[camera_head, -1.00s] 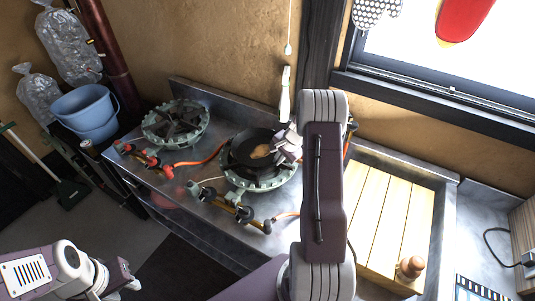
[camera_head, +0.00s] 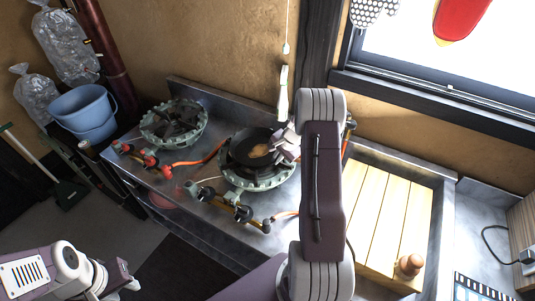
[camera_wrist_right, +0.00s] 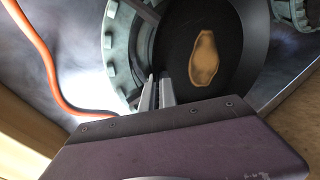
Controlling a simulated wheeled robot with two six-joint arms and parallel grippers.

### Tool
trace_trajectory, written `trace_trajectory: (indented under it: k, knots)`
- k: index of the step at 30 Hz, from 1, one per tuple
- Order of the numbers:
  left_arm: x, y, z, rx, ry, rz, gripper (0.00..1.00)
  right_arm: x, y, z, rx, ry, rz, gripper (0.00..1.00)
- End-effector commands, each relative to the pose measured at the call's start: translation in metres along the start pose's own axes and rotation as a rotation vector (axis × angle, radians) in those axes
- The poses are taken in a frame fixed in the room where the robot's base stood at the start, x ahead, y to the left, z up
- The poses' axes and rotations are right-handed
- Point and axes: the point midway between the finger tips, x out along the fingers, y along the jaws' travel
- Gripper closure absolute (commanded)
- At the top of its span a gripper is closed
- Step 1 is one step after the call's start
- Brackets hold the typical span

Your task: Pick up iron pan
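The black iron pan (camera_head: 243,146) sits on the right green gas burner (camera_head: 253,183), with a tan, oblong piece of food (camera_head: 259,151) in it. In the right wrist view the pan's dark inside (camera_wrist_right: 240,75) fills the upper right. My right gripper (camera_wrist_right: 157,92) is at the pan's edge, its two fingers close together with the thin rim seemingly between them. In the head view it shows at the pan's right side (camera_head: 287,146), partly hidden by my arm. My left gripper (camera_head: 130,281) is low at the left, far from the pan; its finger gap is unclear.
A second gas burner (camera_head: 174,122) stands left of the pan. Orange hoses (camera_head: 207,158) and valves run along the counter front. A wooden board with a knob (camera_head: 375,215) lies to the right. A blue bucket (camera_head: 84,110) is at the left, and the wall is close behind.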

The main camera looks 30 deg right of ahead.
Motion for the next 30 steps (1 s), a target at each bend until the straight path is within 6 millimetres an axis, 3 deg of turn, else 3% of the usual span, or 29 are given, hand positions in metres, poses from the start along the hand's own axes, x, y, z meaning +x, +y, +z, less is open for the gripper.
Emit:
trace_trajectory:
  k: [7, 16, 20, 30]
  knots:
    - [0.0, 0.0, 0.0, 0.0, 0.0, 0.0, 0.64, -0.005, -0.003, 0.0, 0.0, 0.0, -0.001, 1.0]
    - [-0.001, 0.0, 0.0, 0.0, 0.0, 0.0, 0.64, -0.041, -0.017, -0.001, -0.002, 0.004, -0.005, 1.0]
    - [0.004, 0.0, 0.0, 0.0, 0.0, 0.0, 0.64, -0.057, -0.002, -0.011, 0.004, 0.004, -0.004, 1.0]
    - [0.011, 0.0, 0.001, 0.0, 0.0, 0.0, 0.64, -0.117, 0.041, -0.04, 0.003, 0.006, -0.004, 1.0]
